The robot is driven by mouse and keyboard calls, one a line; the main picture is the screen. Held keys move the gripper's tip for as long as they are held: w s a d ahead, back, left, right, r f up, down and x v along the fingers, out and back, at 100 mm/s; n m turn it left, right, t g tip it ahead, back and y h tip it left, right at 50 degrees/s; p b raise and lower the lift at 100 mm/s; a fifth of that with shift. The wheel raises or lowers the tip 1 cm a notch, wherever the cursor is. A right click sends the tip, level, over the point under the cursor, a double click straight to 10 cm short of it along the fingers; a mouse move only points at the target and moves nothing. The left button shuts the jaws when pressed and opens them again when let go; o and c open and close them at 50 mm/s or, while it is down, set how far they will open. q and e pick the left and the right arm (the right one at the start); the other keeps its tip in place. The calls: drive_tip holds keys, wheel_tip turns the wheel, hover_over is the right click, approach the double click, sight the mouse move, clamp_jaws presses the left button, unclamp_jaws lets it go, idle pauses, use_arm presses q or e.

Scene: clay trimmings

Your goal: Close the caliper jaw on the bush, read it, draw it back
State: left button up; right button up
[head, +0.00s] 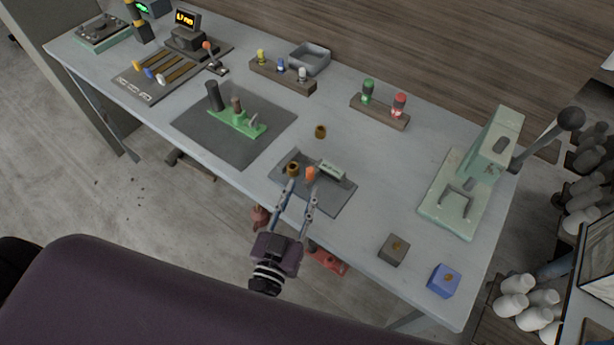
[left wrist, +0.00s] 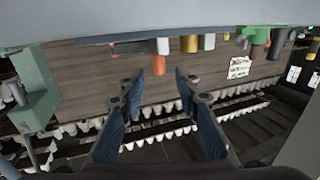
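The caliper's dark plate (head: 322,199) lies near the table's front edge in the head view. On it stand a brass bush (head: 292,169), an orange jaw piece (head: 310,174) to its right, and a pale green block, perhaps the readout (head: 332,169). The orange piece and bush look apart. In the left wrist view the orange piece (left wrist: 162,73) and a brass-coloured piece (left wrist: 189,43) hang upside down beyond the fingers. My left gripper (head: 301,190) is open and empty, its fingers (left wrist: 158,88) pointing toward the orange piece from the front. My right gripper is not in view.
A loose brass ring (head: 320,131) lies behind the plate. A green fixture (head: 237,121) on a dark mat stands left. A pale green lever press (head: 466,185) stands right. Grey (head: 394,250) and blue (head: 444,281) blocks sit front right. The table between plate and press is clear.

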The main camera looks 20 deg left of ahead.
use_arm(q)
drive_tip(key=s, duration=0.5)
drive_tip(key=shift+s+a, duration=0.1)
idle(0.5)
